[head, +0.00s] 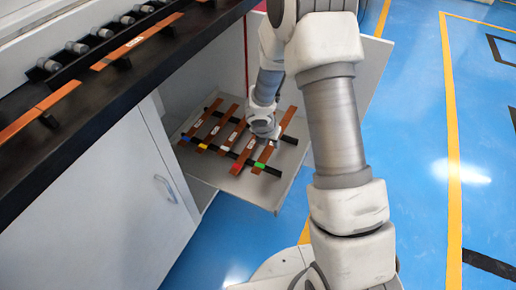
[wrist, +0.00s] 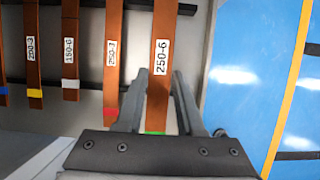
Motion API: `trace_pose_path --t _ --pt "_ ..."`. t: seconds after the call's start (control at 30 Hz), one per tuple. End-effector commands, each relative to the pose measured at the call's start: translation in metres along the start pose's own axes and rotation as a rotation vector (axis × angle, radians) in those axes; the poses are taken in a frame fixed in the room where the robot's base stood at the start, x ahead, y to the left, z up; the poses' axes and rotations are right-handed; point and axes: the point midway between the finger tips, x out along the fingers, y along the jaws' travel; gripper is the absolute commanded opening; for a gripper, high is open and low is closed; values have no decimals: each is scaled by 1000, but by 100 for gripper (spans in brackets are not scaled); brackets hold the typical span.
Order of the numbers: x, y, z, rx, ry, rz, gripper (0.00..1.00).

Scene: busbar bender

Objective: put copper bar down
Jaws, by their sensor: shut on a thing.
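The copper bar labelled 250-6 (wrist: 160,60), with a green end mark, is between the two fingers of my gripper (wrist: 160,85) in the wrist view. My gripper is shut on it. In the head view this bar (head: 287,121) is the rightmost in the open cabinet drawer and lies across the line of the two black rails (head: 287,138). Whether it touches the rails or hangs slightly above them I cannot tell.
Several other bars lie to its left, including the red-marked 250-1 bar (wrist: 113,60), close beside my left finger. More copper bars (head: 140,38) lie on the black counter (head: 160,72).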

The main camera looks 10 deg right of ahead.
Motion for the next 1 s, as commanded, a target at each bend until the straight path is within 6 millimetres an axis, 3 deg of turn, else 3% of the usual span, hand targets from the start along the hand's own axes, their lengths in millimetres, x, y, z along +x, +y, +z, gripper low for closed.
trace_pose_path --t 0.1,0.3,0.67,1.0 --pt "14 22 -2 2 -1 1 0" --pt "24 39 -3 3 -2 -1 0" --pt "60 40 -19 1 -2 0 0" --pt "62 40 -19 2 -3 0 0"
